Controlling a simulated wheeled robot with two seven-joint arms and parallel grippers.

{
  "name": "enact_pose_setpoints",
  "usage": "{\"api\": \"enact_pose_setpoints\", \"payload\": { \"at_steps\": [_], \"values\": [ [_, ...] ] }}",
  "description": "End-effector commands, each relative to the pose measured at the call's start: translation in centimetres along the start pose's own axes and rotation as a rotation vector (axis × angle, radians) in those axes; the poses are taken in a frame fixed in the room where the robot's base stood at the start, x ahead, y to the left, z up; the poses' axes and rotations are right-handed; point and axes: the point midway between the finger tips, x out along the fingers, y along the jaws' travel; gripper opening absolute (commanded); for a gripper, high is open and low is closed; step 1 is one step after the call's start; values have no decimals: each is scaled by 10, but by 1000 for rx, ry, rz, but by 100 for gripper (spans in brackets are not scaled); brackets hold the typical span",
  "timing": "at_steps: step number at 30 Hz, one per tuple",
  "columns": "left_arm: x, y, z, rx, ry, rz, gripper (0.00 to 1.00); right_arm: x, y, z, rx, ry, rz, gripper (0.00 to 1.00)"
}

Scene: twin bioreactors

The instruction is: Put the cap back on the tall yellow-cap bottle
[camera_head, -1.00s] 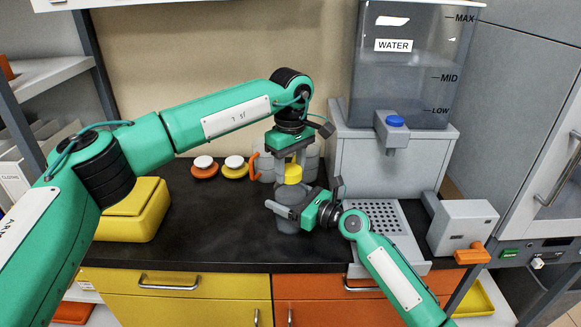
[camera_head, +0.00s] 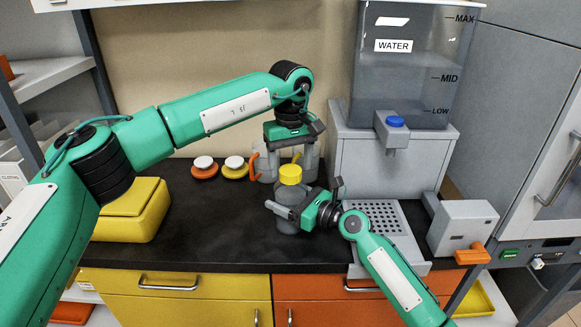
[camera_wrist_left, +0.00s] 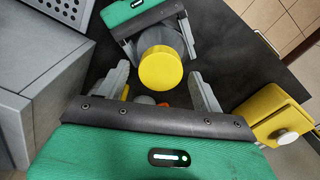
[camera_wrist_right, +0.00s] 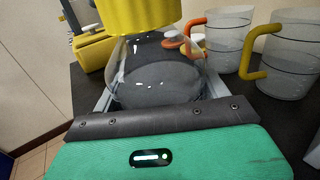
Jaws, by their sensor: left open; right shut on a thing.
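The tall bottle (camera_head: 290,210) stands upright on the dark counter, with dark contents and the yellow cap (camera_head: 290,174) sitting on its top. My right gripper (camera_head: 292,212) is shut around the bottle's body; the bottle also shows in the right wrist view (camera_wrist_right: 160,75). My left gripper (camera_head: 296,158) is open and empty, above and just behind the cap. In the left wrist view the cap (camera_wrist_left: 160,68) lies beyond the open fingers, apart from them. Whether the cap is threaded tight cannot be told.
Two clear jugs, one with an orange handle (camera_wrist_right: 193,35) and one with a yellow handle (camera_wrist_right: 262,55), stand behind the bottle. The water dispenser (camera_head: 385,160) is to the right. A yellow box (camera_head: 130,205) and two round lids (camera_head: 235,168) are at left.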

Motion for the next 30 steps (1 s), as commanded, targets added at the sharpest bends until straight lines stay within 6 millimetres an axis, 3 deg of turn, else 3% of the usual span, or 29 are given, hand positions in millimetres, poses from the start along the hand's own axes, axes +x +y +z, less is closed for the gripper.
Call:
{"api": "enact_pose_setpoints", "payload": {
  "at_steps": [6, 19, 23, 30],
  "values": [
    [-28, 0, 0, 0, 2, 0, 68, 0, 0, 0, 1, 0, 0, 13],
    [-30, 0, 0, -37, 0, -1, 65, 0, 0, 0, 1, 0, 0, 13],
    [-32, 0, 0, -157, 0, -1, 65, 0, 0, 0, 1, 0, 0, 13],
    [-38, 0, 0, -533, 1, -1, 65, 0, 0, 0, 1, 0, 0, 13]
  ]
}}
